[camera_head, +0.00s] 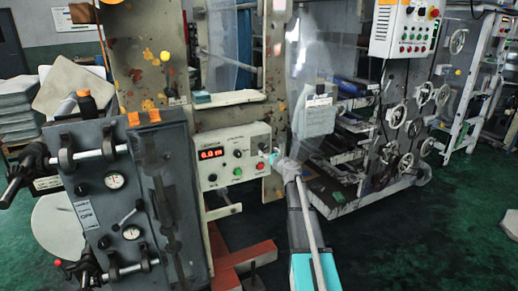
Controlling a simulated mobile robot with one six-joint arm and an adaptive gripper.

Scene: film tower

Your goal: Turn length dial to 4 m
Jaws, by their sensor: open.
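The white control panel (231,145) is mounted on a beige upright in the middle of the camera_head view. Its red-lit display (211,154) seems to read 6.0 m, though the digits are small. A dark knob (212,178), which looks like the length dial, sits below the display; its pointer is too small to read. A green button (237,171) and a red button (257,167) sit to its right. My gripper (274,157) is open just off the panel's right edge, to the right of the knob. I cannot tell whether it touches the panel.
A grey machine cabinet (98,215) with gauges, levers and black handles stands close on the left. A red floor beam (245,257) lies below the panel. Machinery with handwheels (397,116) stands at the back right. The green floor (430,240) is clear at lower right.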

